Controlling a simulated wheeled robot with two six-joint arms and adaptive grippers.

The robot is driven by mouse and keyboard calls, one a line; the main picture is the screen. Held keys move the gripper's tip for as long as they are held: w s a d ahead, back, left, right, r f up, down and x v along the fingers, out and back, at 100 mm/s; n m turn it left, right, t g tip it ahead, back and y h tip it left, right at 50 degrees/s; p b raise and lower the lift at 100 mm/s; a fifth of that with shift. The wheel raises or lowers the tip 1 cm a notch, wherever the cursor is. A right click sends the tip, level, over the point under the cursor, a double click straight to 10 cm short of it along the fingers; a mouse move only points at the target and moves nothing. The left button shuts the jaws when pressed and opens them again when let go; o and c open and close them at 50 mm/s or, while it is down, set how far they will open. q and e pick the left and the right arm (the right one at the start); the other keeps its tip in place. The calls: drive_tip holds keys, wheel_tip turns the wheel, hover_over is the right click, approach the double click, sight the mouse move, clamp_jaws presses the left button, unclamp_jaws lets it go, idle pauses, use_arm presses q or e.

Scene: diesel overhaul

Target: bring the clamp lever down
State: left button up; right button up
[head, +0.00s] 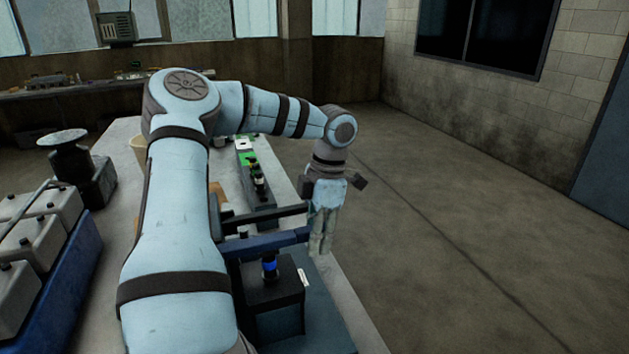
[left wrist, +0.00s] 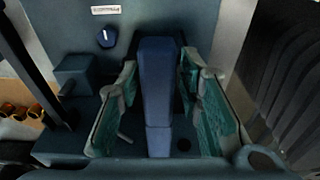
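The clamp lever (head: 285,239) is a blue bar in the head view, running out to the right above the bench edge. In the left wrist view the lever (left wrist: 157,95) is a thick blue bar running down the middle of the picture. My left gripper (head: 321,242) points down at the lever's outer end. In the left wrist view my left gripper (left wrist: 160,112) is open, with one green-padded finger on each side of the lever and narrow gaps showing. Whether either finger touches the lever lower down I cannot tell. My right gripper is not in view.
A dark block with a blue knob (head: 269,266) stands in front of the lever. A dark bar (head: 265,214) lies behind it. Green and black parts (head: 254,172) sit further back on the bench. A blue crate of grey containers (head: 72,275) is at left. The floor at right is clear.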

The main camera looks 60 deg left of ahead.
use_arm(q)
drive_tip(key=shift+w, duration=0.15)
drive_tip(key=shift+r, duration=0.15)
drive_tip(key=r, duration=0.4)
drive_tip(key=w+r, duration=0.1)
drive_tip(key=r, duration=0.6)
drive_tip(key=shift+w+d+r, duration=0.15)
drive_tip(key=shift+w+r, duration=0.15)
drive_tip(key=shift+w, duration=0.1)
